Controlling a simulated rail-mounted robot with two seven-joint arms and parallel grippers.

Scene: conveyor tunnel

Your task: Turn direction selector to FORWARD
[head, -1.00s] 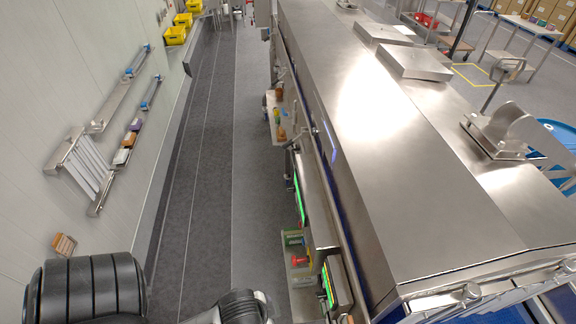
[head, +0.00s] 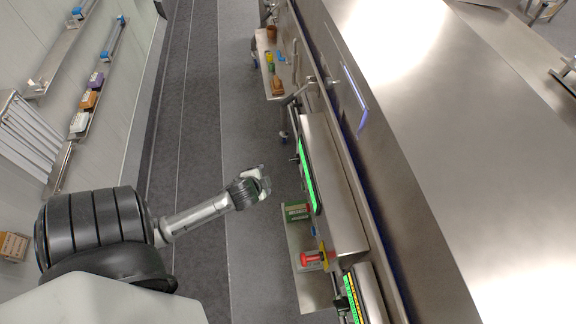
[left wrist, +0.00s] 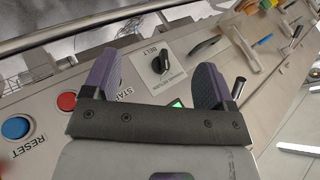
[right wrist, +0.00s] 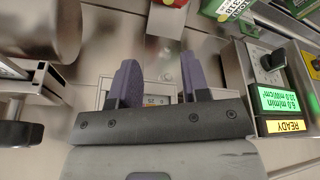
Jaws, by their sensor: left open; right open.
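In the left wrist view a black selector knob (left wrist: 160,63) marked BELT stands on a metal control panel (left wrist: 212,45). The left gripper also shows in the head view (head: 260,183), over the aisle beside the machine. My right gripper (right wrist: 160,66) is open and empty, seen only in its wrist view.
A red button (left wrist: 67,101) and a blue RESET button (left wrist: 16,127) sit left of the knob. The right wrist view shows another black knob (right wrist: 272,61) beside a green display (right wrist: 278,101). A shelf (head: 308,282) holds a red object (head: 312,259). The aisle floor (head: 195,130) is clear.

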